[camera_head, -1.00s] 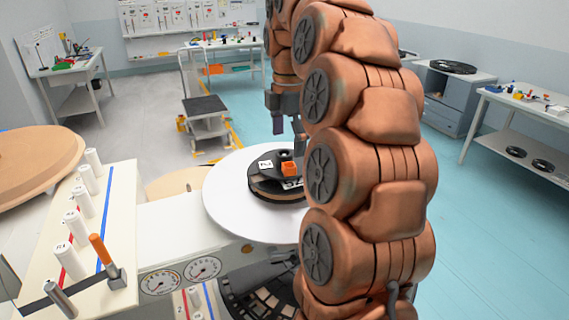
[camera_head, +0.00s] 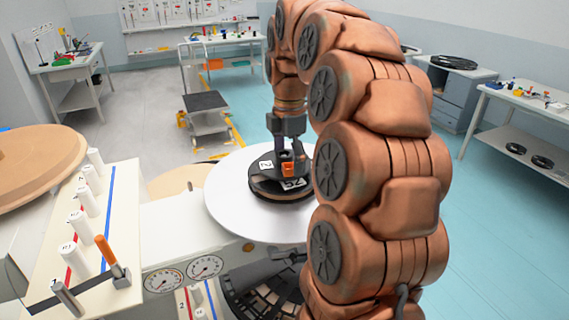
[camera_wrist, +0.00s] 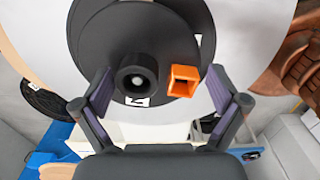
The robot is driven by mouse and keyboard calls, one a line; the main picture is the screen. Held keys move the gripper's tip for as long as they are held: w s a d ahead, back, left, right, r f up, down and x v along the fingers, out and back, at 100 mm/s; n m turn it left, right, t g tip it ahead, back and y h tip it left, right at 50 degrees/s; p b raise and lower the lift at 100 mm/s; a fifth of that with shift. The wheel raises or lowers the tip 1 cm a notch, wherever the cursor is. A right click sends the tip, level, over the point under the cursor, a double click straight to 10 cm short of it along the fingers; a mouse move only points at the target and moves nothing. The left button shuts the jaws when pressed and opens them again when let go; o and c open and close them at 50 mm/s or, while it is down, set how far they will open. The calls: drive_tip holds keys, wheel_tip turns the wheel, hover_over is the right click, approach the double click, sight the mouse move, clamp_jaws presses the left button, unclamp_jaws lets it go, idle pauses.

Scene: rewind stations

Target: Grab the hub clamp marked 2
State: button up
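The hub clamp (camera_head: 268,188) is a black disc with a white label that looks like a sideways 2, lying on the round white platter (camera_head: 228,205). In the wrist view the clamp (camera_wrist: 150,45) has a round black knob (camera_wrist: 137,75) and a hollow orange square piece (camera_wrist: 182,80); a small label (camera_wrist: 137,101) shows at its near edge. My gripper (camera_head: 288,160) hangs just over the clamp. In the wrist view my gripper (camera_wrist: 160,72) is open, its fingers apart on either side of the knob and orange piece. I cannot tell whether they touch anything.
A panel with white pegs (camera_head: 88,200) and an orange-handled lever (camera_head: 106,250) stands to the left. Gauges (camera_head: 163,280) sit on the machine's front. A grey cart (camera_head: 206,105) and tool tables stand behind. Open floor (camera_head: 490,230) lies to the right.

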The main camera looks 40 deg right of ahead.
drive_tip(key=c, duration=1)
drive_tip(key=shift+c, duration=0.2)
